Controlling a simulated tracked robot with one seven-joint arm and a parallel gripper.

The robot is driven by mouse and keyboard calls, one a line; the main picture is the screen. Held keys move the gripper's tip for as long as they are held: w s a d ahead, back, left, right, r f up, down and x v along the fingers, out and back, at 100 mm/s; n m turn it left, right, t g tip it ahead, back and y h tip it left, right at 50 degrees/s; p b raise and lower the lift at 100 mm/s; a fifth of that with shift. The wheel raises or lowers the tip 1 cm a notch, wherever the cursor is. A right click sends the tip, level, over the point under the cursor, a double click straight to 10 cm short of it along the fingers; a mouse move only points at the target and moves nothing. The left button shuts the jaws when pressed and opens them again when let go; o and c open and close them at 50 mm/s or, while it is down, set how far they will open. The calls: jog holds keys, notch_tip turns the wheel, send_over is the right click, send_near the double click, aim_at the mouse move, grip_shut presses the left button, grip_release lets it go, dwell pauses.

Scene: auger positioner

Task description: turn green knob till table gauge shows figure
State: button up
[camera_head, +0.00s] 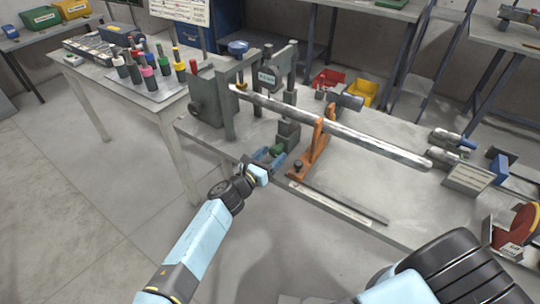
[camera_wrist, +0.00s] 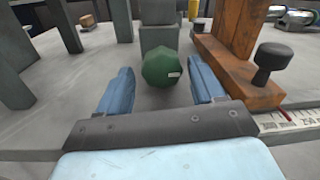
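The green knob (camera_wrist: 162,68) sits between the two blue fingers of my gripper (camera_wrist: 161,88) in the wrist view. There is a visible gap on each side of the knob, so the fingers are open around it and not touching it. In the head view the green knob (camera_head: 277,149) shows at the front of the grey machine, with my gripper (camera_head: 268,158) at it. A small dark gauge with a display (camera_head: 267,78) is mounted on the grey frame; its figure is too small to read.
An orange support (camera_head: 313,150) with a black knob (camera_wrist: 272,58) stands close right of my gripper. A long metal rod (camera_head: 340,130) lies across it. A ruler strip (camera_head: 335,206) runs along the table's front edge. A side table with several coloured-topped holders stands left.

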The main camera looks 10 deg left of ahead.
jog(key=c, duration=0.9)
jog(key=shift+a, duration=0.1)
jog(key=shift+m, duration=0.3)
jog(key=m, duration=0.4)
jog(key=shift+a, duration=0.1)
jog(key=m, duration=0.4)
jog(key=shift+y, duration=0.4)
jog(key=shift+m, duration=0.3)
